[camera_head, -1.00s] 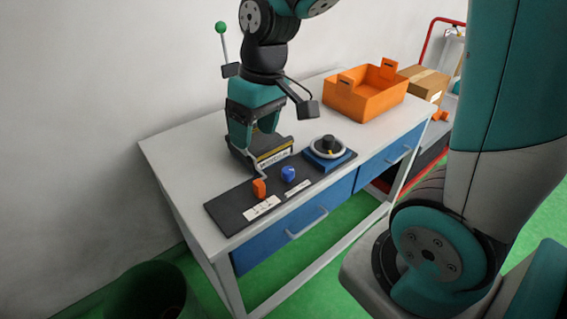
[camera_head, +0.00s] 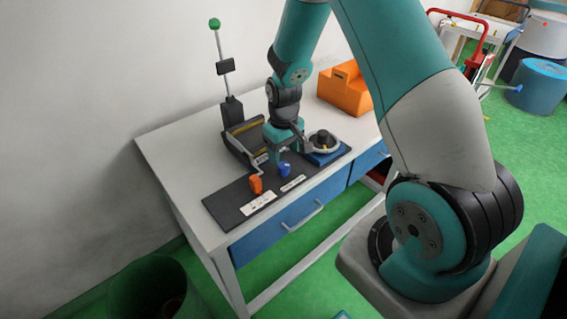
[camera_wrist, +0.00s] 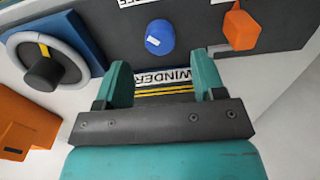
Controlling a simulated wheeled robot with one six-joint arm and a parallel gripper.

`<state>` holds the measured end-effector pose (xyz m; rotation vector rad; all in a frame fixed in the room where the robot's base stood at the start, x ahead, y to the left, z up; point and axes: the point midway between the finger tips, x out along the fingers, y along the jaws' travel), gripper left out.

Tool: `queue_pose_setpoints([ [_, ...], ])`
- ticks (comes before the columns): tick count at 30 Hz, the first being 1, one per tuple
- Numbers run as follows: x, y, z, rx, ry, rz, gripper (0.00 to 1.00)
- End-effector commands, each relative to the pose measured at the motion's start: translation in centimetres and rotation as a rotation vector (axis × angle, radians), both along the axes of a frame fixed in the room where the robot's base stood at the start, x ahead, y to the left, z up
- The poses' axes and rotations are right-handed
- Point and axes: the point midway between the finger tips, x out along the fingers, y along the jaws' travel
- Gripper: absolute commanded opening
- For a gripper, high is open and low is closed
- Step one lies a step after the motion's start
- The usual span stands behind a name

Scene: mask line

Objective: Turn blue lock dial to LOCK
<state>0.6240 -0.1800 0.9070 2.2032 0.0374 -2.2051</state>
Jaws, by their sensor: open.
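The blue lock dial (camera_head: 284,169) stands on the dark panel (camera_head: 222,207) at the front of the table. It also shows in the wrist view (camera_wrist: 160,37), with a pale mark on its face. My gripper (camera_head: 280,158) is just behind the dial in the head view. In the wrist view my gripper (camera_wrist: 160,76) is open, its two fingers apart with nothing between them. The dial lies just beyond the fingertips, lined up with the gap. A white label (camera_head: 293,183) lies in front of the dial; its words are too small to read.
An orange knob (camera_head: 256,184) sits left of the blue dial. A black-knobbed handwheel on a blue base (camera_head: 338,154) is at right. A lever with a green ball (camera_head: 214,24) rises behind the panel. An orange bin (camera_head: 345,92) stands at the table's back right.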

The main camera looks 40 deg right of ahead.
Motion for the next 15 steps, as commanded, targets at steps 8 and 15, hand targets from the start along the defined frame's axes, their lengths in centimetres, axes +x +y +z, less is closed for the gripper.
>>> queue_pose_setpoints([
  [8,0.0,0.0,-4.4,0.001,0.001,0.0,0.63],
  [15,0.0,0.0,-5.4,0.0,-0.001,0.0,0.63],
])
